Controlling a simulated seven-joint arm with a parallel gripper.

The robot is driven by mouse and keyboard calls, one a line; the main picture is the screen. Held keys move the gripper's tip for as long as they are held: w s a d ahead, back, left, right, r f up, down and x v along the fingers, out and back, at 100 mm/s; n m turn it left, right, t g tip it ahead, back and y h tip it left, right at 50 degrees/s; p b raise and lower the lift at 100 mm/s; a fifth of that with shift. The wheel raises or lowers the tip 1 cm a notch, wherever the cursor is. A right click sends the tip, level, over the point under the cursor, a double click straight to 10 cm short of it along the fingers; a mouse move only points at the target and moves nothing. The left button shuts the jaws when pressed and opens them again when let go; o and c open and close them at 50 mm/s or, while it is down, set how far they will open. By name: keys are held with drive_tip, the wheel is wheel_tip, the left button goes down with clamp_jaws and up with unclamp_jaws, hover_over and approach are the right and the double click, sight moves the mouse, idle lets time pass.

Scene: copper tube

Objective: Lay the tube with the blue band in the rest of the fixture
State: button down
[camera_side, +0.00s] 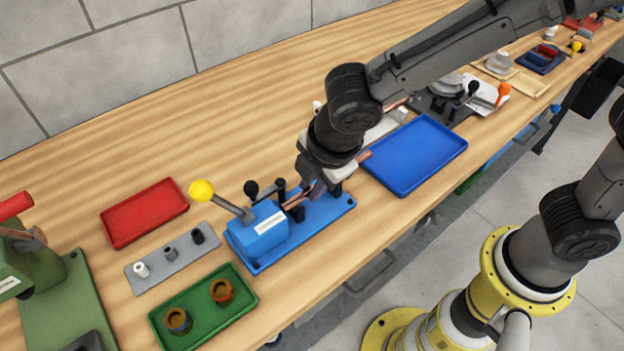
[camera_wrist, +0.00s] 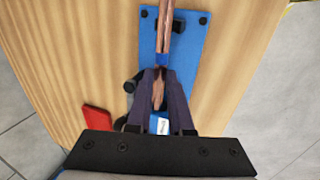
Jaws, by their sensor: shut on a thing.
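The copper tube (camera_wrist: 164,30) runs lengthwise above the blue fixture plate (camera_wrist: 194,45) in the wrist view. Its blue band (camera_wrist: 162,60) shows just beyond my fingertips. My gripper (camera_wrist: 162,76) is shut on the tube, one dark finger on each side. In the side view my gripper (camera_side: 318,188) is low over the right part of the fixture (camera_side: 338,212), and a copper end (camera_side: 364,156) sticks out to its right. A black rest block (camera_wrist: 178,26) is beside or under the tube's far part. I cannot tell whether the tube touches it.
The fixture's blue block (camera_side: 258,230) has a lever with a yellow knob (camera_side: 201,190). A blue tray (camera_side: 415,155) lies to the right, a red tray (camera_side: 144,212) to the left. A green tray (camera_side: 204,308) with two ring-shaped parts and a grey strip (camera_side: 172,258) with small pegs are nearby.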

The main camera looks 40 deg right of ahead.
drive_tip(key=shift+f, duration=0.6)
drive_tip(key=c, duration=0.7)
unclamp_jaws()
drive_tip(key=shift+c, duration=0.2)
drive_tip(key=v, duration=1.3)
drive_tip(key=shift+r, duration=0.35)
drive_tip(key=shift+s, duration=0.15)
